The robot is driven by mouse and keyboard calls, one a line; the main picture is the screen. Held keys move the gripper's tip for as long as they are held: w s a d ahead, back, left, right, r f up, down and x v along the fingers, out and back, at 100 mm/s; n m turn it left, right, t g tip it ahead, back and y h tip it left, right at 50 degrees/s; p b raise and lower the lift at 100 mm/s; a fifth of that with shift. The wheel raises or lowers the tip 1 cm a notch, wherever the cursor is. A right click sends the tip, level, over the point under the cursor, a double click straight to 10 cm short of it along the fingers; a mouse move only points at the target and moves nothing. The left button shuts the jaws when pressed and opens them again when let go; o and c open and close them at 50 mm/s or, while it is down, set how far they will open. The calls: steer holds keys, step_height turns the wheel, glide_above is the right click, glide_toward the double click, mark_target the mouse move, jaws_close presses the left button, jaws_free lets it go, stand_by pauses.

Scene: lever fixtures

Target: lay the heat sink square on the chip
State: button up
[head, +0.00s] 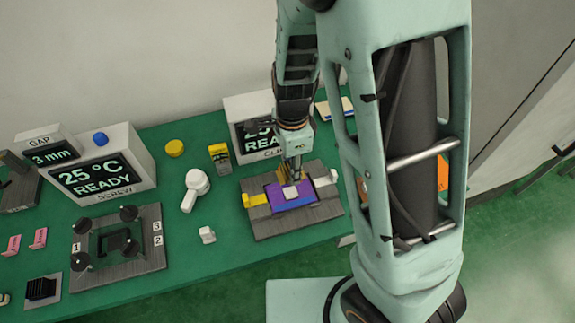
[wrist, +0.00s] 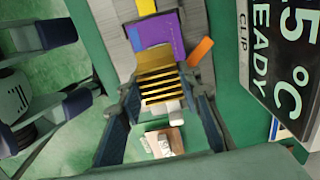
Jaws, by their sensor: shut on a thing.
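The heat sink (wrist: 156,78) is a gold finned block held between the fingers of my gripper (wrist: 160,92). In the head view my gripper (head: 291,172) points down over the purple board (head: 287,203), with the heat sink mostly hidden behind it. The chip (head: 291,193) shows as a pale square on the board. In the wrist view the purple board (wrist: 166,35) lies just past the heat sink, and the chip is not visible there. I cannot tell whether the heat sink touches the board.
The board's grey fixture (head: 268,228) has a yellow lever (head: 255,200) on its left and a white lever (head: 326,179) on its right. A CLIP display (head: 245,115) stands close behind. Another fixture (head: 118,268) with black knobs is at left. Green table shows around the small white block (head: 207,235).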

mark_target(291, 193)
stand_by(0.5)
steer(key=shift+f+b, duration=3.1)
steer(key=shift+f, duration=1.3)
steer(key=o, duration=1.2)
steer(key=shift+o, duration=0.2)
